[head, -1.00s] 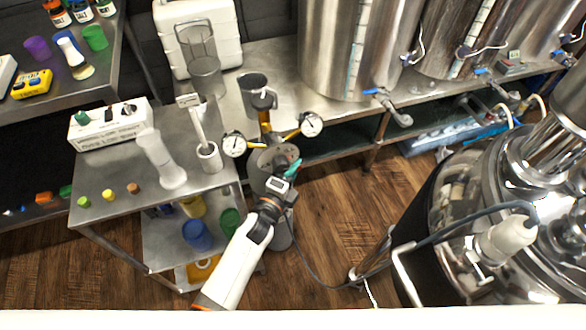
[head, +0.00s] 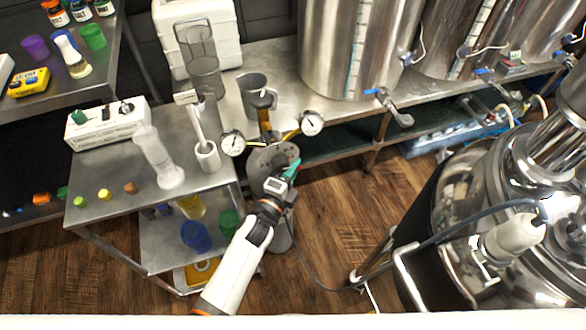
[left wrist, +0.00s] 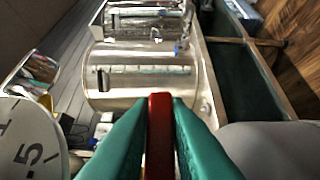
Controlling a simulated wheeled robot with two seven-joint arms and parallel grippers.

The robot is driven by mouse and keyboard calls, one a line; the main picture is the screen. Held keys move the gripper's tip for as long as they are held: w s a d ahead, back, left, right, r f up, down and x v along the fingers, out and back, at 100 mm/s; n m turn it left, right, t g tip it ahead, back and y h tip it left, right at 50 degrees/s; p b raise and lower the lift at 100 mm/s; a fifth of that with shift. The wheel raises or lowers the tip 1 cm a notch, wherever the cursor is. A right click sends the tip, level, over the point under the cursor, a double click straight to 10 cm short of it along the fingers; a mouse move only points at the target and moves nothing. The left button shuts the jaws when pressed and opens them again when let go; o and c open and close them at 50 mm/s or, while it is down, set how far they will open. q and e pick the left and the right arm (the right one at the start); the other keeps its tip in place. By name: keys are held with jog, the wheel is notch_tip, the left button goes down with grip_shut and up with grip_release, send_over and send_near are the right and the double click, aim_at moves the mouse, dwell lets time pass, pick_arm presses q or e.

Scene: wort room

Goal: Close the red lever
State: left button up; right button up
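The red lever (left wrist: 160,140) stands as a narrow red bar in the middle of the left wrist view. My left gripper (left wrist: 161,103) has its green fingers on both sides of the lever, with no clear gap, so it looks shut on it. In the head view my left gripper (head: 292,168) is beside the top of a grey gas cylinder (head: 268,156). The lever cannot be made out there, hidden by the gripper. My right gripper is in neither view.
Two dial gauges (head: 311,123) (head: 232,143) stick out by the cylinder top. A steel cart (head: 120,200) with a white cylinder and small coloured pieces stands to the left. Steel kettles (head: 345,50) stand on the bench behind. A large shiny vessel (head: 480,220) is at right.

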pick_arm(q)
jog(key=shift+o, duration=0.4)
jog(key=shift+s, duration=0.1)
jog(key=v, duration=1.2)
jog(key=s+a+f+n+g+y+p, duration=0.1)
jog(key=s+a+f+n+g+y, duration=0.15)
jog(key=f, duration=0.45)
jog(key=s+a+f+n+g+y+p, duration=0.1)
jog(key=s+a+f+n+g, duration=0.2)
jog(key=f, duration=0.4)
jog(key=s+a+f+n+g+y+p, duration=0.1)
jog(key=s+a+f+n+y+p, duration=0.2)
jog(key=f, duration=0.4)
jog(key=s+a+f+n+g, duration=0.3)
jog(key=s+f+n, duration=0.1)
jog(key=s, duration=0.4)
jog(key=s+a+f+n+g+y+p, duration=0.1)
jog(key=s+a+f+n+g, duration=0.1)
jog(key=s, duration=0.7)
jog(key=s+a+f+n+g+p, duration=0.1)
jog(key=s+a+f+n+g, duration=0.2)
jog(key=s+a+f+n, duration=0.2)
jog(key=s+f+n, duration=0.1)
jog(key=s+f, duration=0.1)
jog(key=s, duration=0.1)
jog(key=shift+s+g+y, duration=0.35)
jog(key=shift+s, duration=0.05)
